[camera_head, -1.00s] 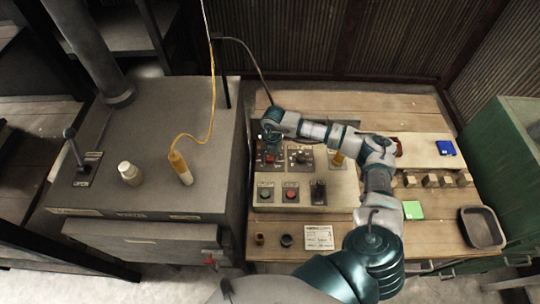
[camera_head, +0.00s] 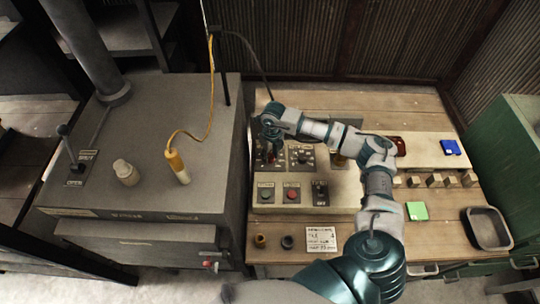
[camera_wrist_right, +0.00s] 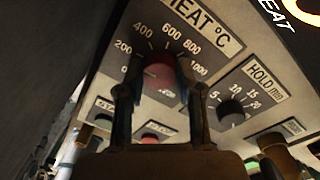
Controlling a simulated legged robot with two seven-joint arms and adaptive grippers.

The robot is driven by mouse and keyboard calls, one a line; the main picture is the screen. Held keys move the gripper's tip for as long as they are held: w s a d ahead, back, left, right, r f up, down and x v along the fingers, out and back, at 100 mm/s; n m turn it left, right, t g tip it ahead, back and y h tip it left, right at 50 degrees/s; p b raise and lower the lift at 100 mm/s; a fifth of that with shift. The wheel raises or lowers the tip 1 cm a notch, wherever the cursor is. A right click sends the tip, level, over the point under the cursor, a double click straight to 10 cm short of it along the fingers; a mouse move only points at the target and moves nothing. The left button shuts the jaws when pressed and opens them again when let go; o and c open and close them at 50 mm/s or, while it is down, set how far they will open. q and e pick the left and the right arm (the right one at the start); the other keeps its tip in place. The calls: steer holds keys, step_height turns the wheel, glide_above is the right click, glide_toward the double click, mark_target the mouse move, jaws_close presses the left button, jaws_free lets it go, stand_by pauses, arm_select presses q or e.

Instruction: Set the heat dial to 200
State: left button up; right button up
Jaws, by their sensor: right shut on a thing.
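The red heat dial (camera_wrist_right: 158,72) is on the slanted control panel (camera_wrist_right: 215,60), under a "HEAT °C" label, with marks from 0 to 1000 around it. My right gripper (camera_wrist_right: 158,90) has one finger on each side of the dial and is shut on it. The dial's pointer cannot be read clearly. In the head view my right gripper (camera_head: 270,153) is at the panel's upper left and mostly covers the dial. My left gripper is not in view.
The black hold dial (camera_wrist_right: 231,114) is close to the right of my fingers. Green (camera_head: 266,194) and red (camera_head: 291,195) buttons and a black switch (camera_head: 320,192) are below. A grey furnace-like box (camera_head: 150,140) stands left of the bench.

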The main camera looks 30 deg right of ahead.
mark_target(272, 155)
stand_by(0.3)
steer(key=o, duration=1.2)
steer(key=shift+d, duration=0.1)
steer(key=shift+c, duration=0.2)
step_height(272, 155, up, 12)
steer(key=shift+d, duration=0.35)
steer(key=shift+f, duration=0.15)
